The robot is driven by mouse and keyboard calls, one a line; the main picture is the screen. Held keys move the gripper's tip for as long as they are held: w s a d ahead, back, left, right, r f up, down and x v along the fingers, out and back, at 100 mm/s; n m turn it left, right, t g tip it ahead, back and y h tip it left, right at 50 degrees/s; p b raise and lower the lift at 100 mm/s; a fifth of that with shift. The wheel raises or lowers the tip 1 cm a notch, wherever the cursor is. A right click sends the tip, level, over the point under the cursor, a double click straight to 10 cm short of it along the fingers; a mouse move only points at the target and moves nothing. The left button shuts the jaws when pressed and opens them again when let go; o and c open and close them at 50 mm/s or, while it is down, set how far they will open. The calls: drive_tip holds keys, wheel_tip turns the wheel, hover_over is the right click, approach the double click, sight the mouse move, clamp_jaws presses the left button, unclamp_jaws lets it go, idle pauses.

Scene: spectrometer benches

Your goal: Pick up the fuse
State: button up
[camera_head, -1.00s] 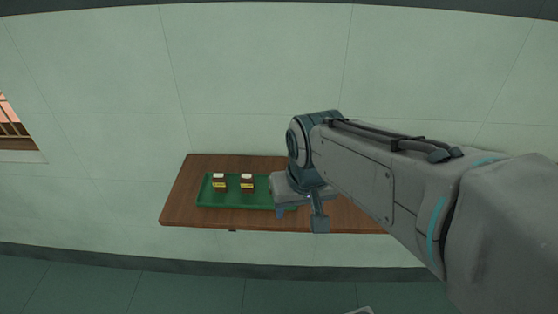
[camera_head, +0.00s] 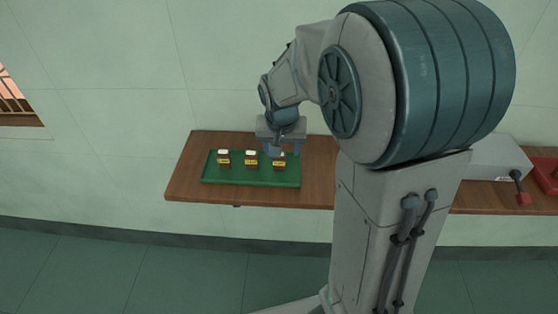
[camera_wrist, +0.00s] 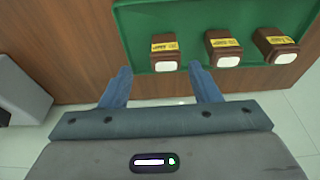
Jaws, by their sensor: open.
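Three brown fuses with yellow labels and white ends stand in a row on a green tray (camera_head: 240,182). In the head view they are the left fuse (camera_head: 223,160), the middle fuse (camera_head: 251,161) and the right fuse (camera_head: 279,162).
The tray lies on a brown wooden wall bench (camera_head: 185,180). A grey box (camera_head: 497,158) with a red-tipped lever (camera_head: 522,190) and a red object (camera_head: 548,174) stand farther right. My arm hides the bench between. The bench left of the tray is clear.

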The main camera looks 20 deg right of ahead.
sight(279, 162)
drive_tip(key=shift+w+a+p+x, duration=0.15)
drive_tip(key=shift+p+x, duration=0.05)
drive_tip(key=shift+x, duration=1.4)
drive_tip(key=shift+w+a+p+x, duration=0.1)
drive_tip(key=shift+w+p+x, duration=0.05)
drive_tip(key=shift+x, duration=1.4)
drive_tip(key=shift+r, duration=0.1)
drive_tip(key=c, duration=1.1)
